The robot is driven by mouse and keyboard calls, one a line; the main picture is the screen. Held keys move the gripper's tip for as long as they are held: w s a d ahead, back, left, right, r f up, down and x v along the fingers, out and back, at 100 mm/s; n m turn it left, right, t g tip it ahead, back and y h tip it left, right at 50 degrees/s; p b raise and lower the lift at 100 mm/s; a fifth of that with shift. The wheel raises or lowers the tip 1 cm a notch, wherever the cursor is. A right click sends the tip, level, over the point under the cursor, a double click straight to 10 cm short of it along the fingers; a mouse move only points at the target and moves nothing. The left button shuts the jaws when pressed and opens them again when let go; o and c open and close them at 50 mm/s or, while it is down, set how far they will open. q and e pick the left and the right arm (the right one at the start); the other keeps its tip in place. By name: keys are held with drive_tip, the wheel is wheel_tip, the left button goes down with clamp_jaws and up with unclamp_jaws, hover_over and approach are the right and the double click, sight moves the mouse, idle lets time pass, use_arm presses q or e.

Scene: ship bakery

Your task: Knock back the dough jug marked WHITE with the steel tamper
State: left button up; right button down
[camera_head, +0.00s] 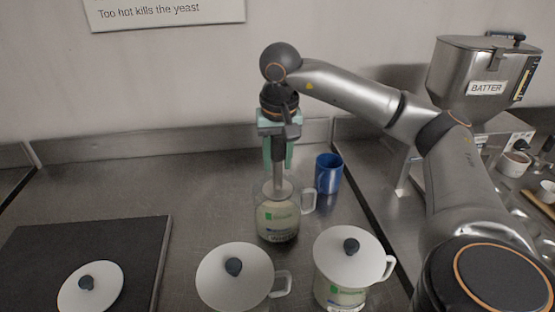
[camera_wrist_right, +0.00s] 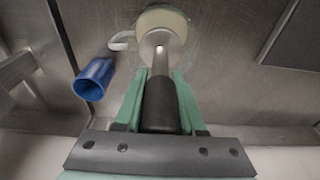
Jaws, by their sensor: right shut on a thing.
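My right gripper (camera_head: 278,158) is shut on the steel tamper (camera_head: 278,181), which points straight down. The tamper's dark handle (camera_wrist_right: 160,105) sits between the green fingers in the right wrist view. Below it stands an open jug (camera_head: 277,222) with pale dough, a white handle and a green-marked label too small to read. The tamper's lower end is at or inside the jug's mouth; whether it touches the dough I cannot tell. Two lidded jugs stand in front, one at centre (camera_head: 228,272) and one at right (camera_head: 345,262). My left gripper is not in view.
A loose white lid (camera_head: 104,283) lies on a dark board (camera_head: 128,240) at the left. A blue mug (camera_head: 328,174) stands close behind the open jug's right side. A steel batter hopper (camera_head: 462,75) is at the back right. The counter left of the open jug is clear.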

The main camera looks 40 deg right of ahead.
sight(277, 143)
drive_tip(key=shift+r+p, duration=1.55)
drive_tip(key=shift+r, duration=0.55)
drive_tip(key=shift+f, duration=0.1)
